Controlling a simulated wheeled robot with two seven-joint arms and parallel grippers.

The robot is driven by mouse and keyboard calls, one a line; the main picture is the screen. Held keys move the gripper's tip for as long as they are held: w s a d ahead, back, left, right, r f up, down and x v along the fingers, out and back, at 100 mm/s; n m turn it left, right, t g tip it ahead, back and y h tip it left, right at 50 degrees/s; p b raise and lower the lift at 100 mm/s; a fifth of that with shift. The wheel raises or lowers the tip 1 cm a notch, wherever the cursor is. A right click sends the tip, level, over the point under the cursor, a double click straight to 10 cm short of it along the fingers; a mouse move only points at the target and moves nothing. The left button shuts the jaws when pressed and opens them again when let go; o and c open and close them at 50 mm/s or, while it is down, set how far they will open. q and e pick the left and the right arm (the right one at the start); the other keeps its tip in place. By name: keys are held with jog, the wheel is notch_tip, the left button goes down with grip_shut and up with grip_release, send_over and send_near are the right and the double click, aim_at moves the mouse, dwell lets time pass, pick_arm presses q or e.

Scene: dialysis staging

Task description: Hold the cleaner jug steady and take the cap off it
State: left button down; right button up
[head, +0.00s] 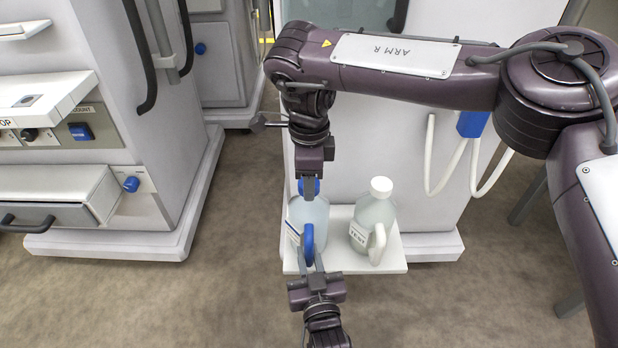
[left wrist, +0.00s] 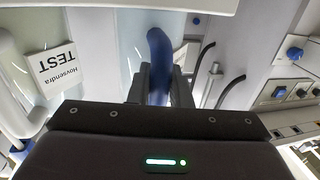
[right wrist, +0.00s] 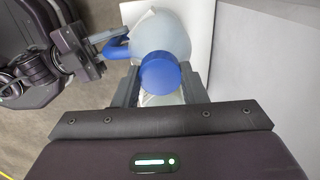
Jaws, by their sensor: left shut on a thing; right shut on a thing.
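The cleaner jug (head: 318,212), translucent pale with a blue handle (head: 308,243), stands upright on a white shelf (head: 393,264). My left gripper (head: 313,262) is shut on the blue handle from the near side; the left wrist view shows the handle (left wrist: 158,62) between its fingers. My right gripper (head: 308,190) reaches down from above and is shut on the blue cap (head: 314,186) at the jug's top. In the right wrist view the cap (right wrist: 160,74) sits between the fingers and hides the neck, so I cannot tell whether it is still seated.
A second jug (head: 374,215) with a white cap and a TEST label stands close on the right of the same shelf. The white machine (head: 390,130) rises behind the shelf, with white hoses (head: 460,170) to the right. Another machine with an open drawer (head: 60,192) stands left.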

jog(key=shift+r, duration=0.2)
jog(key=shift+r, duration=0.95)
jog(key=shift+r, duration=2)
pick_arm(q)
jog(key=c, duration=1.3)
grip_release()
jog(key=shift+o, duration=0.2)
